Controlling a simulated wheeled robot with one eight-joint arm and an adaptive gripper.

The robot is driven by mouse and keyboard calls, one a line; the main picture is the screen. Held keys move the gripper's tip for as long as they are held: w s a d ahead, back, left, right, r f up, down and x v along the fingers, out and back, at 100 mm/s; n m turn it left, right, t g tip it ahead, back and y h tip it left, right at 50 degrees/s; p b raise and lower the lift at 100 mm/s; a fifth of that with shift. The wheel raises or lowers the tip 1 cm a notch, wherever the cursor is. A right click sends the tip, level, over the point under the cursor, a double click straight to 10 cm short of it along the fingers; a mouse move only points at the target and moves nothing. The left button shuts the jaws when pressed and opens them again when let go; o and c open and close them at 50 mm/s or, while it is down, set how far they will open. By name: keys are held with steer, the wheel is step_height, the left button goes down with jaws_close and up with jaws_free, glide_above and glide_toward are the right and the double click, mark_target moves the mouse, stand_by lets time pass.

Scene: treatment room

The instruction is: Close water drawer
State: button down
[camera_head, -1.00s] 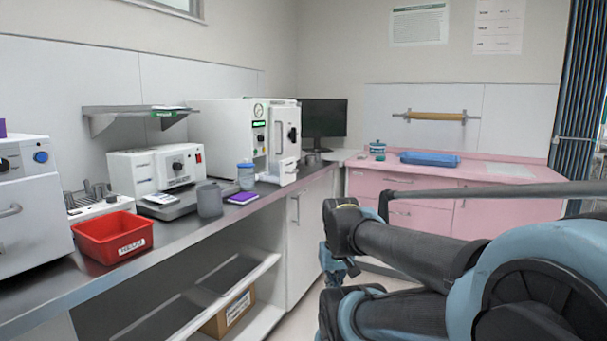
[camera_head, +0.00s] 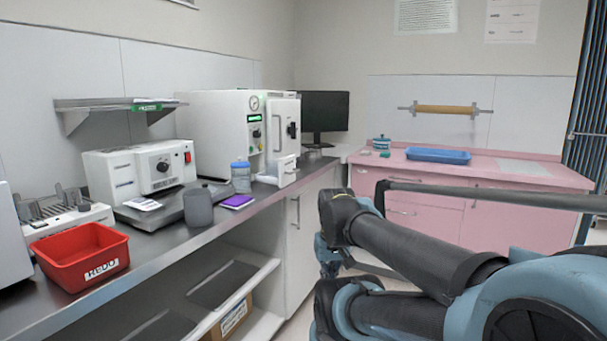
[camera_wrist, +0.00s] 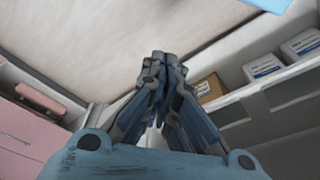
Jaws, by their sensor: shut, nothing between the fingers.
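A white sterilizer (camera_head: 215,125) with a gauge, a green display and a front door stands at the far part of the left counter. A small white drawer (camera_head: 288,172) sticks out low at its front right, over the counter, and looks open. My gripper (camera_wrist: 160,62) points away from the wrist camera with its blue and dark fingers together and nothing between them. In the head view it hangs low in the middle, partly hidden behind my arm, below counter height and apart from the drawer. The drawer does not show clearly in the wrist view.
The steel counter (camera_head: 185,238) holds a red bin (camera_head: 80,262), a grey cup (camera_head: 198,208), a blue-lidded jar (camera_head: 241,178) and a purple pad (camera_head: 237,202). A monitor (camera_head: 325,112) stands behind. A pink cabinet (camera_head: 425,208) bears a blue tray (camera_head: 438,156).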

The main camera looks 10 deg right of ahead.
steer(key=w+a+r+m+t+y, duration=0.1)
steer(key=w+a+r+m+y, duration=0.1)
steer(key=w+r+y, duration=0.5)
steer(key=w+a+r+m, duration=0.15)
steer(key=w+r, duration=0.45)
steer(key=w, duration=0.6)
steer(key=w+d+r+m+t+y, duration=0.25)
steer(key=w+d+r, duration=0.25)
steer(key=w+d, duration=0.35)
steer(key=w+d+r+m+t+y, duration=0.1)
steer(key=w+d+r+t+y, duration=0.25)
steer(key=w+d, duration=0.5)
steer(key=x, duration=1.5)
steer(key=shift+w+a+r, duration=0.2)
steer(key=shift+a, duration=0.1)
